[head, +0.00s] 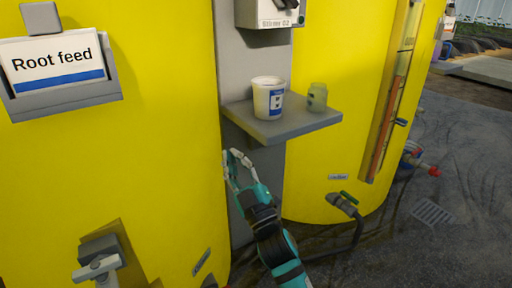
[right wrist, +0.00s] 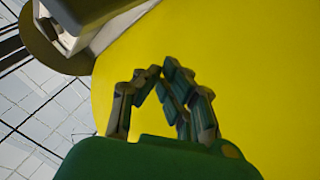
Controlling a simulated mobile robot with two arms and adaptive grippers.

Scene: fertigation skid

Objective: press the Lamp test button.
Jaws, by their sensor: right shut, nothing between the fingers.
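I see no button marked Lamp test in either view. A grey control box (head: 270,12) with a dark knob is cut by the top edge of the head view, and the small label under it is hard to read. My right gripper (head: 232,156) is in front of the grey post, below and left of the shelf. In the right wrist view its fingers (right wrist: 160,76) come together at the tips, shut and empty, with yellow tank surface behind them. My left gripper is not in view.
A grey shelf (head: 290,127) holds a white tub (head: 268,97) and a greenish jar (head: 317,98). Yellow tanks (head: 160,130) (head: 335,160) stand on both sides. A Root feed sign (head: 58,62) and valves (head: 97,267) (head: 343,204) stick out. Dark floor (head: 460,165) is open at right.

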